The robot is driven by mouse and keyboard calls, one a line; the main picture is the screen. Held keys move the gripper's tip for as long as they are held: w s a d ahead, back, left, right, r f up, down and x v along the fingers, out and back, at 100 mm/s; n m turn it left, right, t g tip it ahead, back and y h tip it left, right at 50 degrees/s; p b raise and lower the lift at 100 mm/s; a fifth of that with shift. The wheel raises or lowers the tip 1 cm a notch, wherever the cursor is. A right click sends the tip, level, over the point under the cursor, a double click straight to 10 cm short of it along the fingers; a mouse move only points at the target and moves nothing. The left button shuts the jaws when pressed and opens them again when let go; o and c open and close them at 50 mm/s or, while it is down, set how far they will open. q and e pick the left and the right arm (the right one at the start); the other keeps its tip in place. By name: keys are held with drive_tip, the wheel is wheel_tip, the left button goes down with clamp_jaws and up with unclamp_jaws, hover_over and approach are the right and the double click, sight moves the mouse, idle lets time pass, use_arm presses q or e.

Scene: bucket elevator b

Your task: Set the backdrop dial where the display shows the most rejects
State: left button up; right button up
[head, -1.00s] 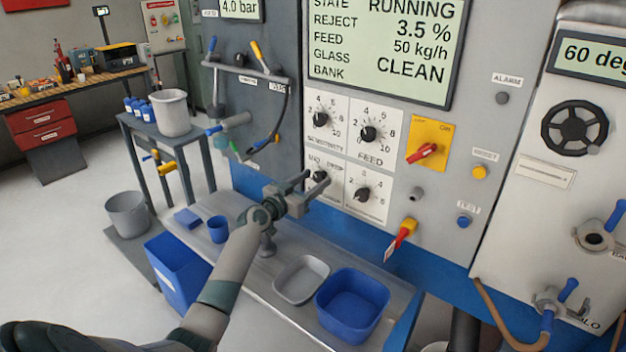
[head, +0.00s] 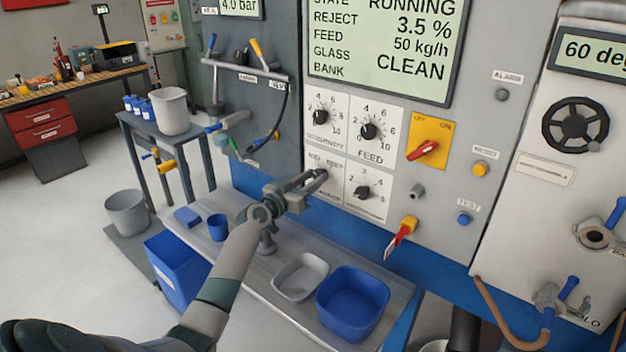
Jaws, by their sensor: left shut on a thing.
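The display (head: 385,45) reads RUNNING, reject 3.5 %, feed 50 kg/h and bank CLEAN. Below it are four dial plates in a two-by-two block. My left gripper (head: 317,178) reaches in from the left to the lower-left dial and is shut on its knob. The fingers hide that knob and its pointer, and the labels on its plate (head: 335,192) are too small to read surely. The sensitivity dial (head: 320,117) is above it, the feed dial (head: 368,131) is at upper right, and another dial (head: 362,193) is at lower right. My right gripper is out of view.
A yellow plate with a red switch (head: 428,148) and a red-yellow lever (head: 403,236) are right of the dials. A grey tray (head: 300,278) and a blue tub (head: 352,305) stand on the bench below. A hose (head: 277,128) hangs at the left.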

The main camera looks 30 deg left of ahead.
use_arm(q)
drive_tip(key=n, duration=0.3)
drive_tip(key=shift+a+n+b, duration=0.1)
drive_tip(key=shift+n+b, duration=0.25)
drive_tip(key=shift+n, duration=0.05)
drive_tip(key=n, duration=0.3)
drive_tip(key=shift+n, duration=0.3)
drive_tip(key=n, duration=0.4)
drive_tip(key=shift+a+f+n+p, duration=0.1)
drive_tip(key=shift+n+p, duration=0.2)
drive_tip(key=shift+p, duration=0.1)
drive_tip(key=n+p, duration=0.1)
drive_tip(key=n, duration=0.3)
drive_tip(key=shift+f+n, duration=0.1)
drive_tip(key=shift+n, duration=0.3)
drive_tip(key=o, duration=1)
